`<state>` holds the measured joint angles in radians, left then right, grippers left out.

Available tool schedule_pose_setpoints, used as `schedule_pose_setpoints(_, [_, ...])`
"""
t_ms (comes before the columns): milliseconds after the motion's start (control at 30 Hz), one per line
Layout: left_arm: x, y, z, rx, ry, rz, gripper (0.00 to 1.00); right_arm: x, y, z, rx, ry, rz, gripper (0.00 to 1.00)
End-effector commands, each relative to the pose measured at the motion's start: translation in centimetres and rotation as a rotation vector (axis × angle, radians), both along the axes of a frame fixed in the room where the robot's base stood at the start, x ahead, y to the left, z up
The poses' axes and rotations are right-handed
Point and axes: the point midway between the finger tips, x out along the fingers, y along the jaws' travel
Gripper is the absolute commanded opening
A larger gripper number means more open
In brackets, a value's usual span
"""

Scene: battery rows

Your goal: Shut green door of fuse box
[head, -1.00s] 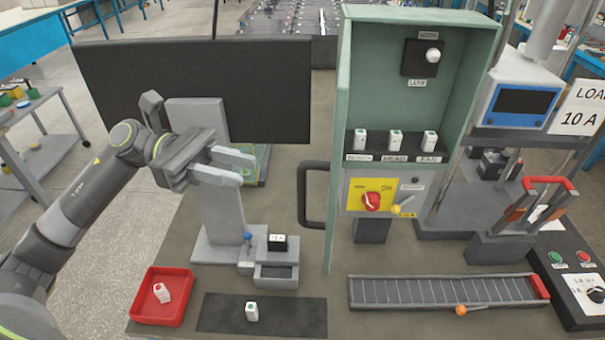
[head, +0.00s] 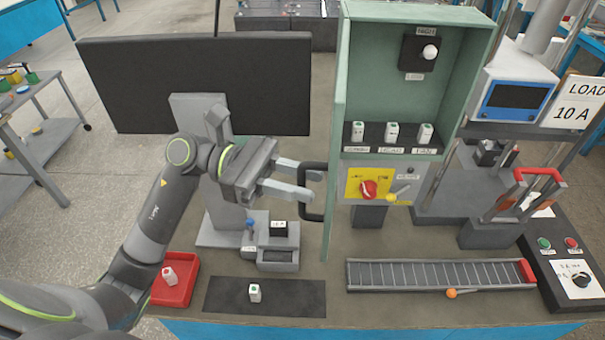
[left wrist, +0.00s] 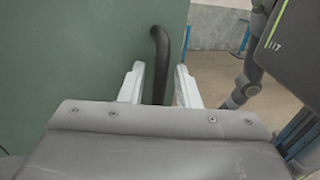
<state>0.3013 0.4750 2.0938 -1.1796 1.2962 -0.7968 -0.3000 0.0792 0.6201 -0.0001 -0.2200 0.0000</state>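The green fuse box (head: 395,82) stands at the back of the table, its inside in plain view. Its green door (head: 341,70) stands open, seen almost edge-on at the box's left side; it fills the left of the left wrist view (left wrist: 85,50). A black bar handle (head: 303,205) sticks out to the left of the door. My left gripper (head: 314,184) is open at the handle. In the left wrist view the handle (left wrist: 159,60) runs between the two pale fingers, with gaps on both sides. My right gripper is not in view.
Inside the box are several small white fuses (head: 391,132); a red knob (head: 368,188) sits on a yellow plate below. A grey fixture (head: 278,254), a red tray (head: 177,280) and a ribbed track (head: 440,274) lie nearby. A dark screen (head: 190,85) stands behind my arm.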

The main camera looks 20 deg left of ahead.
Motion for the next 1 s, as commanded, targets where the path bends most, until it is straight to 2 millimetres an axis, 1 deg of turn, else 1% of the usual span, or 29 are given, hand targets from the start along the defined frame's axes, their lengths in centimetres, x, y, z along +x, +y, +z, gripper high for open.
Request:
schedule_pose_setpoints(133, [-0.02,-0.48,0.05,0.000,0.000,0.000,0.30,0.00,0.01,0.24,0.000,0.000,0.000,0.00])
schedule_pose_setpoints(400, [-0.01,-0.53,-0.02,0.001,0.001,0.001,0.30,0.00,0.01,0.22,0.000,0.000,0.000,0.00])
schedule_pose_setpoints(433, [-0.01,-0.53,-0.02,0.001,0.001,0.001,0.28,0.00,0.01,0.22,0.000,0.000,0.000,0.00])
schedule_pose_setpoints(600, [0.00,-0.52,-0.02,0.001,0.001,0.001,0.06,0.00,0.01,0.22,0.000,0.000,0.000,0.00])
schedule_pose_setpoints(667, [0.00,-0.52,-0.02,0.001,0.001,0.001,0.00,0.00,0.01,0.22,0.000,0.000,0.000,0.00])
schedule_pose_setpoints(1000, [0.01,-0.51,-0.05,0.001,0.001,0.003,0.00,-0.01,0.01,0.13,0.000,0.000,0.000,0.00])
